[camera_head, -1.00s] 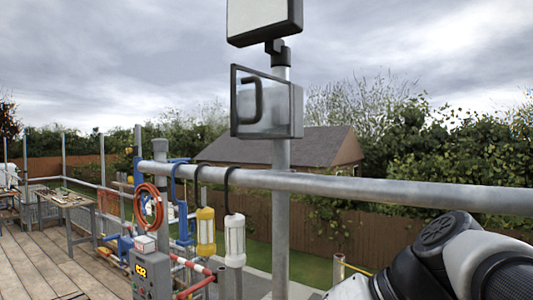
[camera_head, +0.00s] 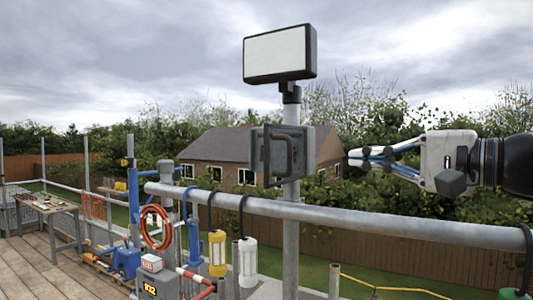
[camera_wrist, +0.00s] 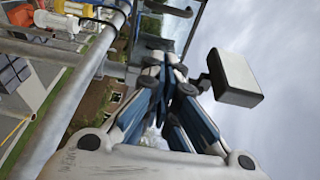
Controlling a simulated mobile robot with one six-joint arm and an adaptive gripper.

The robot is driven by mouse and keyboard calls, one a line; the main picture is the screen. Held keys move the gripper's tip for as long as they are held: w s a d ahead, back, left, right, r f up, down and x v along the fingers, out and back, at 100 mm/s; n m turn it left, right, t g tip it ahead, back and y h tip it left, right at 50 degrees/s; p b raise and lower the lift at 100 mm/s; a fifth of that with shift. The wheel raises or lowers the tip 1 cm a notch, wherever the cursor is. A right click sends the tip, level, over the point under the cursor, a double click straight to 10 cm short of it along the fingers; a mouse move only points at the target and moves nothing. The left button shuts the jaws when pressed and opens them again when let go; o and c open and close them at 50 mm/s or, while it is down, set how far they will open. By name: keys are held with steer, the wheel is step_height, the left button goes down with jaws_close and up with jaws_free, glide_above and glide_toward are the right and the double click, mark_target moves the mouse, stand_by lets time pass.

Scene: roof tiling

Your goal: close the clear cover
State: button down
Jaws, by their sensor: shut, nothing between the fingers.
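The clear cover (camera_head: 296,162) is a see-through pane with a dark frame and a dark bar handle. It is on a small grey box (camera_head: 311,150) on a post and appears to stand out from the box at an angle; how far is hard to tell. My gripper (camera_head: 353,159) is to the right of the box in the head view, pointing left, its fingers together and empty. A gap shows between its fingertips and the box. In the wrist view my gripper (camera_wrist: 165,70) points up towards the dark-framed pane at the top, partly hidden behind the fingers.
A floodlight (camera_head: 280,54) tops the grey post (camera_head: 291,230), just above the box. A thick metal rail (camera_head: 370,222) crosses below my gripper. A yellow lamp (camera_head: 217,252) and a white lamp (camera_head: 248,262) hang from it. Open air lies right of the box.

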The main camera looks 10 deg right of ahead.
steer(key=w+a+p, duration=0.1)
steer(key=w+a, duration=0.4)
steer(key=a, duration=0.3)
steer(key=shift+w+d, duration=0.1)
